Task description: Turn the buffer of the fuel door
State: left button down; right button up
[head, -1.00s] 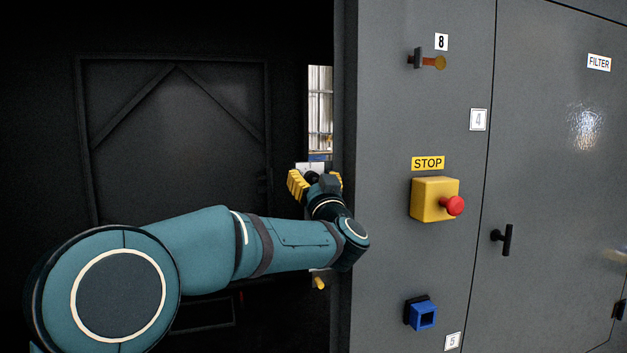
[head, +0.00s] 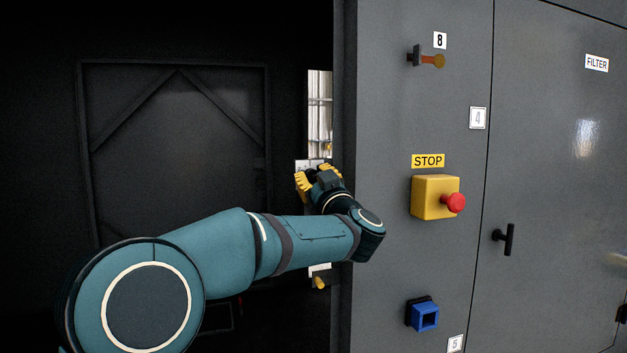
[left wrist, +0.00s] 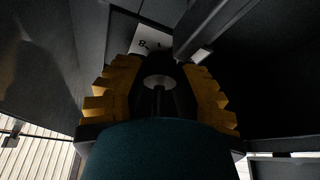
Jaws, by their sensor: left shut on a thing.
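My left gripper (head: 318,180) is at the edge of the dark opening, just left of the grey panel. My right gripper is in neither view.
The grey panel carries a yellow box with a red stop button (head: 453,202), a blue square socket (head: 424,317) and an orange-brown lever (head: 430,60). A black handle (head: 504,239) is on the filter door. A yellow knob (head: 319,282) sits below my forearm.

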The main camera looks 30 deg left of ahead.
pick_arm(q)
jog(key=c, duration=0.7)
grip_release()
jog(key=v, duration=1.2)
jog(key=shift+a, duration=0.1)
